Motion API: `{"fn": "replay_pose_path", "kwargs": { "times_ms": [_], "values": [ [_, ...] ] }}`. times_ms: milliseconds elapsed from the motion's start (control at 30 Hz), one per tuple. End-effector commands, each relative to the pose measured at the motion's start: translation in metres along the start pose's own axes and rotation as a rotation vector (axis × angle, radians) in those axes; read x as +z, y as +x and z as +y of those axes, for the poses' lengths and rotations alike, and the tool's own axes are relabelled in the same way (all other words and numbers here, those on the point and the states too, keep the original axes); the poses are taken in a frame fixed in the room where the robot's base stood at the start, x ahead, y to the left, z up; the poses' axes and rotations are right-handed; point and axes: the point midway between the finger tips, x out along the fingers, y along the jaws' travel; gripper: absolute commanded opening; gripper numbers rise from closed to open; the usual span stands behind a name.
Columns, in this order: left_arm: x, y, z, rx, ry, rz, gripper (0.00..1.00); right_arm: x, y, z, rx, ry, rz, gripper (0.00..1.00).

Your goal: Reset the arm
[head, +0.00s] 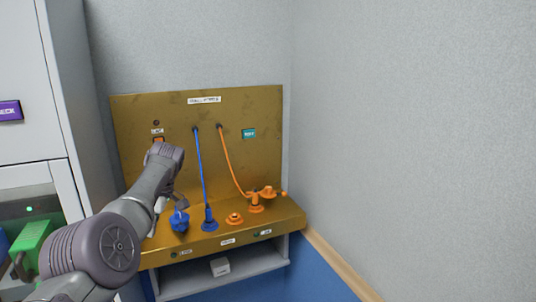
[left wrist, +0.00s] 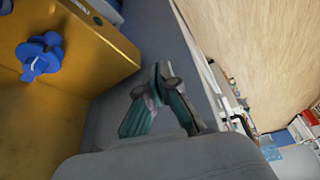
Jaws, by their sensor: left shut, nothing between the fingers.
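My left arm comes in from the left in the head view and reaches toward the brown panel station (head: 262,160). My left gripper (left wrist: 160,78) shows in the left wrist view, shut with its fingertips together and nothing between them. In the head view its fingers are mostly hidden by the arm. A blue valve-like knob (head: 179,221) sits on the station's ledge close to the gripper; it also shows at upper left in the left wrist view (left wrist: 40,57), apart from the fingers. My right gripper is in neither view.
A blue cable (head: 200,165) runs down to a blue plug (head: 209,218). An orange cable (head: 231,163) runs to an orange fitting (head: 256,202), beside an orange socket (head: 234,218). Grey cabinets stand left; walls close in right.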

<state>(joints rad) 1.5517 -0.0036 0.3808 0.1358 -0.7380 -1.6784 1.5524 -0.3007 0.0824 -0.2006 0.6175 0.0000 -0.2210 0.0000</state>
Motion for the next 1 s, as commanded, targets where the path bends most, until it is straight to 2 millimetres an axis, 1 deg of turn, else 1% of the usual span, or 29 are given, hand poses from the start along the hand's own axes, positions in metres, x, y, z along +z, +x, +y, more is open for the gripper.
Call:
{"fn": "replay_pose_path", "kwargs": {
  "times_ms": [33,100,267,367,467,567,667,700,767,800,867,900,967,1000],
  "values": [
    [0.003,0.01,-0.001,-0.004,0.013,0.0,0.0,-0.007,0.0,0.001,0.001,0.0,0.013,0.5],
    [0.005,0.02,0.0,-0.003,0.031,0.0,0.0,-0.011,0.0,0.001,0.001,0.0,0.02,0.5],
    [0.013,0.048,0.0,0.0,0.081,0.0,0.0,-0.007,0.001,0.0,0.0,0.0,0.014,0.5],
    [0.02,0.071,-0.001,0.001,0.122,-0.001,0.0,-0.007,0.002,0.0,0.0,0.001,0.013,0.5],
    [0.028,0.099,-0.003,0.005,0.175,-0.001,0.0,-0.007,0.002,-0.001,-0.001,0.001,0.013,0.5],
    [0.039,0.135,-0.007,0.008,0.24,-0.003,0.0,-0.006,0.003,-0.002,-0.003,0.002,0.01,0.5],
    [0.052,0.178,-0.016,0.013,0.322,-0.004,0.0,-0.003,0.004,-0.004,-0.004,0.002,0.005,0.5],
    [0.059,0.2,-0.021,0.015,0.362,-0.005,0.0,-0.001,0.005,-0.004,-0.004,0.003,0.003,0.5],
    [0.07,0.236,-0.032,0.021,0.433,-0.007,0.0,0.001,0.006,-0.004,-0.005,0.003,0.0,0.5],
    [0.078,0.263,-0.042,0.025,0.486,-0.008,0.0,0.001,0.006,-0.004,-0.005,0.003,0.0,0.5],
    [0.092,0.304,-0.06,0.035,0.572,-0.011,0.0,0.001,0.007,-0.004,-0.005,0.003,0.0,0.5],
    [0.1,0.33,-0.073,0.043,0.632,-0.013,0.0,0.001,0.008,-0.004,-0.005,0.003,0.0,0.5],
    [0.113,0.368,-0.095,0.056,0.718,-0.016,0.0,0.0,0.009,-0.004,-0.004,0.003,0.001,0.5],
    [0.122,0.393,-0.111,0.064,0.776,-0.021,0.0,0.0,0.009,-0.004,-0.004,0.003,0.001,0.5]
  ]
}}
